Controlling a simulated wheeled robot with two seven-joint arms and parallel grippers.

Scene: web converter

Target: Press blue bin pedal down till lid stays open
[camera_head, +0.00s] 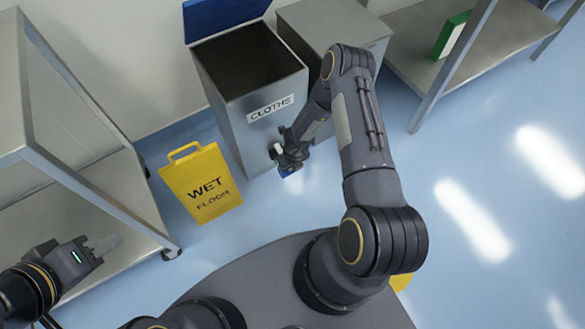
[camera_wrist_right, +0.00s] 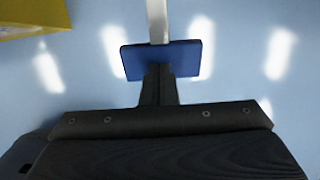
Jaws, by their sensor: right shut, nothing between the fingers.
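The grey bin labelled CLOTHS (camera_head: 253,115) stands against the wall in the head view. Its blue lid (camera_head: 222,14) is raised and its dark inside shows; the lid's top is cut off by the frame edge. The blue pedal (camera_wrist_right: 184,60) lies low at the bin's front on a light bar, partly visible in the head view (camera_head: 288,173). My right gripper (camera_wrist_right: 158,72) is shut and empty, its fingertips over the pedal's middle, seemingly touching it. My left gripper (camera_head: 104,245) is far to the left, away from the bin; its finger opening is unclear.
A yellow WET FLOOR sign (camera_head: 201,184) stands left of the bin. Another grey bin (camera_head: 334,28) is just right of it, partly behind my right arm. Metal shelves stand at left (camera_head: 108,200) and right (camera_head: 485,55). The blue floor at right is clear.

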